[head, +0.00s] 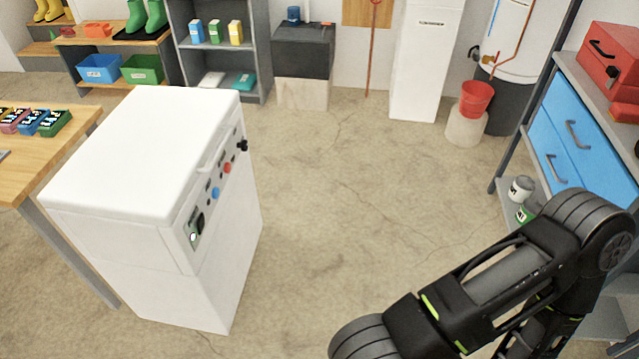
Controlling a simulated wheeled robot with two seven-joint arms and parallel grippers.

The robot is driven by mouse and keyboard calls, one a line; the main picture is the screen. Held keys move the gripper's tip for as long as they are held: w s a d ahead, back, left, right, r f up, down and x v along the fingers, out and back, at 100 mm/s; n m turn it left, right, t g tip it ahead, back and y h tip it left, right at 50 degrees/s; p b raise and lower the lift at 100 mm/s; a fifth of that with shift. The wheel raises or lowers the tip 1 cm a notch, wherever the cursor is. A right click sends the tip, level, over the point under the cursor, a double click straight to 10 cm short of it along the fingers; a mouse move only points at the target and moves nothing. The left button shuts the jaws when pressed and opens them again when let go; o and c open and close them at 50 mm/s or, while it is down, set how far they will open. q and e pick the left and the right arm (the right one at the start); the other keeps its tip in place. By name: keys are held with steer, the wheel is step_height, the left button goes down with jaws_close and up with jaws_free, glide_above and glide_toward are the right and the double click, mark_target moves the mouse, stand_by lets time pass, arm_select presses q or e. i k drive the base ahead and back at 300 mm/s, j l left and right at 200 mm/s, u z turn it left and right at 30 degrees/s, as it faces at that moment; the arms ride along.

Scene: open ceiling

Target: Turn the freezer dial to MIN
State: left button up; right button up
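The white chest freezer (145,150) stands upright on the floor at the left, its lid shut. Its narrow panel faces right and is seen at a steep angle. My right arm reaches in from the lower right, well apart from the freezer. Its gripper is outside the picture. My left arm and gripper do not show.
Further along the panel are a blue button (215,193), a red button (227,168) and a black fitting (243,145). A wooden table (85,135) stands close left of the freezer. A blue drawer unit (565,130) stands at right. The concrete floor (340,200) between is clear.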

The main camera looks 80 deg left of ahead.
mark_target(244, 146)
steer(key=u, duration=3.9)
steer(key=i+l+z, duration=0.25)
steer(key=i+l, duration=0.3)
steer(key=i+l+z, duration=0.25)
steer(key=i+l, duration=0.35)
steer(key=i+l+z, duration=0.3)
steer(key=i+l, duration=0.2)
steer(key=i, duration=0.15)
